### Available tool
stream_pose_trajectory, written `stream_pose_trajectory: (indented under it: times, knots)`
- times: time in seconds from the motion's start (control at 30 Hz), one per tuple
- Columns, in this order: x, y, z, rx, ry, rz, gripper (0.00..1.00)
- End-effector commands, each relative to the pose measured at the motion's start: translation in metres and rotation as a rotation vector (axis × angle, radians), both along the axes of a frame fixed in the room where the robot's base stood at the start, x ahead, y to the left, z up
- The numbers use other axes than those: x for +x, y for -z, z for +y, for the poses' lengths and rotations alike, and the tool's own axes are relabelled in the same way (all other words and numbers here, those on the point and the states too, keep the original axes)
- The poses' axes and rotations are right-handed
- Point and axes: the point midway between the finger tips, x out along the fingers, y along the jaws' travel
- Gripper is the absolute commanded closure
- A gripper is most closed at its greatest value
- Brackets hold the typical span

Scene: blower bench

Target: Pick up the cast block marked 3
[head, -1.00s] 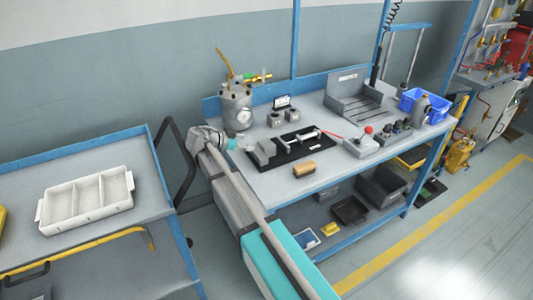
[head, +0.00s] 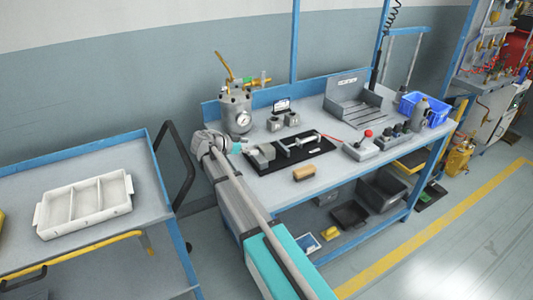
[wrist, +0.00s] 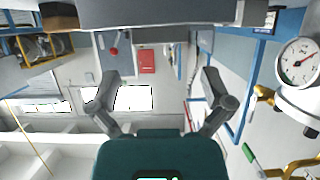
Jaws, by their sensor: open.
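In the head view my arm's end is at the bench's left side, below the gauge canister and left of the blocks; the fingers are hard to make out there. I cannot clearly identify either block in the wrist view.
A pressure canister (head: 236,110) with a gauge stands close to my arm; its gauge (wrist: 299,62) shows in the wrist view. A black fixture plate (head: 297,156), tan block (head: 304,173), control boxes (head: 361,148) and grey metal tray (head: 357,97) occupy the bench. A white divided tray (head: 86,205) is left.

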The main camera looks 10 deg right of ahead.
Motion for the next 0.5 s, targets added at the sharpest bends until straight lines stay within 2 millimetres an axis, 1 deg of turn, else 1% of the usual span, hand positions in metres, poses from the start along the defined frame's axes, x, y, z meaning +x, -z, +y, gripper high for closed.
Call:
stream_pose_trajectory:
  times: [0.3, 0.5]
  knots:
    - [0.011, 0.017, -0.033, 0.0, 0.001, 0.0, 0.0]
    - [0.015, 0.022, -0.048, 0.0, 0.0, 0.0, 0.0]
